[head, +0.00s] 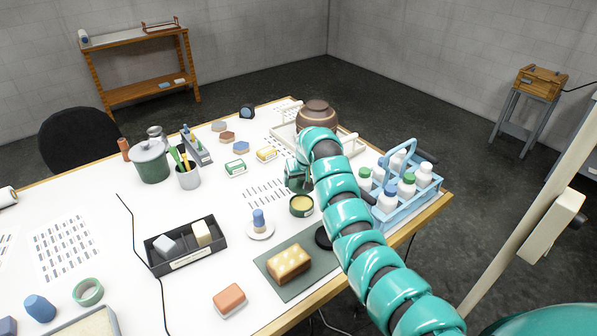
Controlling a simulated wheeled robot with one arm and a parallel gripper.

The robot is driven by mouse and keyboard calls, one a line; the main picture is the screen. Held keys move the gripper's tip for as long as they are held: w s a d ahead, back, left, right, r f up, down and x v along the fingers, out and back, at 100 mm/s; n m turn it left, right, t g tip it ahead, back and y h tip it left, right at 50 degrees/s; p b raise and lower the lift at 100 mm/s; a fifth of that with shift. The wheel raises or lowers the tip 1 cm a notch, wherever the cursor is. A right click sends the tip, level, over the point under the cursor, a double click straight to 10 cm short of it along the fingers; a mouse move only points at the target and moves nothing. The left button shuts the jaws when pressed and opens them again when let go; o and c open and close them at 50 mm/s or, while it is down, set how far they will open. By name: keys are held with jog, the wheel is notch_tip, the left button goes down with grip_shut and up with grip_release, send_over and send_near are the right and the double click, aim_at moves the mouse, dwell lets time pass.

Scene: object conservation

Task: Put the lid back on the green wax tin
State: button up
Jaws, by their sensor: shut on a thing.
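The green wax tin (301,207) stands open on the white table in the head view, with its pale yellow wax showing. My gripper (298,186) is just behind the tin, pointing down and low over the table. It is shut on a small dark green thing that looks like the tin's lid, mostly hidden by the fingers and wrist. I cannot tell whether the held thing touches the table. A dark round disc (322,238) lies by the mat's upper right corner, partly hidden by my arm.
A blue bottle carrier (405,206) stands close to the right of my arm. A green mat (277,284) bears a yellowish block.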

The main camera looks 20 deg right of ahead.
jog(key=shift+s+f+p, duration=0.1)
jog(key=shift+f+p, duration=0.35)
jog(key=shift+f, duration=1.65)
jog(key=shift+f+b, duration=0.8)
jog(key=shift+f, duration=0.3)
jog(key=shift+s+r, duration=0.1)
jog(key=shift+f+b, duration=0.25)
jog(key=shift+b, duration=1.2)
dwell(0.6)
jog(key=o, duration=0.9)
jog(key=shift+c, duration=0.2)
jog(key=shift+r, duration=0.2)
jog(key=shift+r+b, duration=0.5)
jog(key=shift+r, duration=2.85)
